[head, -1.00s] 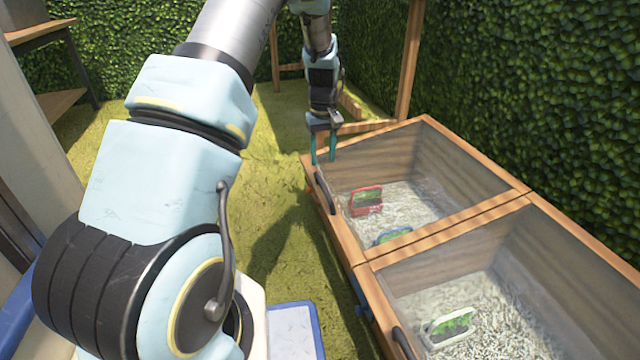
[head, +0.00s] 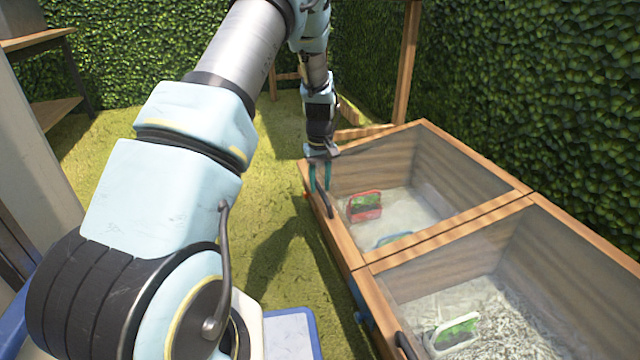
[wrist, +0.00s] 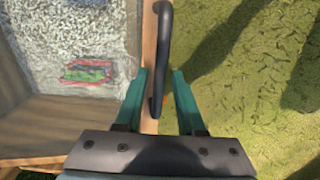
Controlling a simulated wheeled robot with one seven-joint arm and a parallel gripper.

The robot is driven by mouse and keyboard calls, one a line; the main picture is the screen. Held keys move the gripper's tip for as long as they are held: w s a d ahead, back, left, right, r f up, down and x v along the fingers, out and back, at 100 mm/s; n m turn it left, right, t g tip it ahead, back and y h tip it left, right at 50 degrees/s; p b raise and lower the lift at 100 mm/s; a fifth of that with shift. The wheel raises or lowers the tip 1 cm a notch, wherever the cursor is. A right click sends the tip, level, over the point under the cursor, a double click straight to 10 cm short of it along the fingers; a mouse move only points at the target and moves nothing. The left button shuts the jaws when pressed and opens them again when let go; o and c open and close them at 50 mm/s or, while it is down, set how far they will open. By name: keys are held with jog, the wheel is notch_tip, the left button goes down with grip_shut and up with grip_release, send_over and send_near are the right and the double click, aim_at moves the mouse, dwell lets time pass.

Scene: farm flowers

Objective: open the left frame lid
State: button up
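The left frame lid (head: 470,172) is a clear panel in a wooden frame, lying closed over the far box in the head view. Its dark curved handle (head: 324,199) stands on the near-left edge, and the handle also shows in the wrist view (wrist: 162,50). My gripper (head: 320,186) points down at the handle's far end. In the wrist view my gripper's two teal fingers (wrist: 160,88) are open, one on each side of the handle. A gap shows between the right finger and the handle; I cannot tell whether the left finger touches it.
The right frame lid (head: 545,262) lies closed beside it, with its own dark handle (head: 405,345). Red (head: 365,206) and white-framed (head: 455,332) signs lie under the panels. A hedge (head: 540,80) stands behind. Grass (head: 285,225) left of the boxes is open.

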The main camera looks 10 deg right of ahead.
grip_shut()
dwell(1.1)
